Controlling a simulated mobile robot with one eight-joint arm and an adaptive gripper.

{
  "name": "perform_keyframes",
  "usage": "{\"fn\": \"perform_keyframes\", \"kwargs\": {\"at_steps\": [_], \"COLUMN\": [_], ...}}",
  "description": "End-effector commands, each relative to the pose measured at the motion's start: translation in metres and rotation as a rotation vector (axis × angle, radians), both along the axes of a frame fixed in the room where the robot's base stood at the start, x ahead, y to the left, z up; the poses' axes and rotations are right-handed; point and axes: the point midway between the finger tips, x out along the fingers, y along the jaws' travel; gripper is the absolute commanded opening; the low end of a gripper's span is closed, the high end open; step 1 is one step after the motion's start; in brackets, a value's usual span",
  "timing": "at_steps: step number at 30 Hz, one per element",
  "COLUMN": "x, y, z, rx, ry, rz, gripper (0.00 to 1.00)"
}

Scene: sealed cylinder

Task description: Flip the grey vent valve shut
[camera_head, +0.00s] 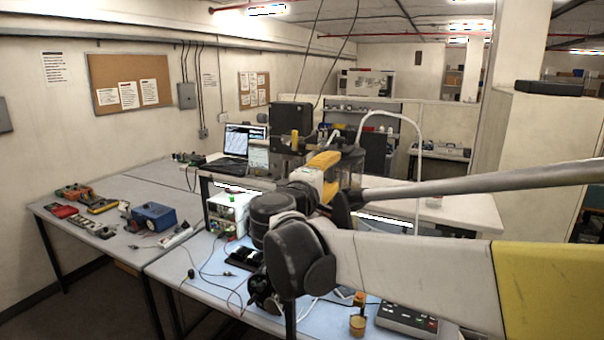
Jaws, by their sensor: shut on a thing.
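A clear cylinder (352,178) with a dark top stands on the white bench behind my arm, near the middle of the view. My gripper (342,143) is at the top of this cylinder, past the yellow and grey wrist part of my arm. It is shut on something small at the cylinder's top. The fingertips and what they hold are too small and dark to make out. The grey vent valve cannot be told apart from the dark parts there. My arm covers the cylinder's lower left side.
A black box-shaped unit (290,116) stands just left of the cylinder. A white hose (420,150) arches to its right. A laptop (237,143) sits farther left. A blue-topped bench (215,258) with a white instrument (228,212) and loose cables lies in front.

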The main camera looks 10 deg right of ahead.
Motion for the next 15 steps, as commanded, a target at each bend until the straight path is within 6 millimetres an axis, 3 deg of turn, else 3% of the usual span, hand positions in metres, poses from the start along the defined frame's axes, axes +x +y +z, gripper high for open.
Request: {"fn": "perform_keyframes", "kwargs": {"at_steps": [4, 5, 6, 15], "x": [0.0002, 0.0002, 0.0002, -0.0002], "y": [0.0003, 0.0003, 0.0003, 0.0005], "z": [0.0004, 0.0004, 0.0004, 0.0003], "rx": [0.0, 0.0, -0.001, -0.002], "ry": [0.0, 0.0, 0.001, 0.001], "rz": [0.001, 0.001, 0.001, 0.001], "gripper": [0.17, 0.56, 0.68, 0.7]}}
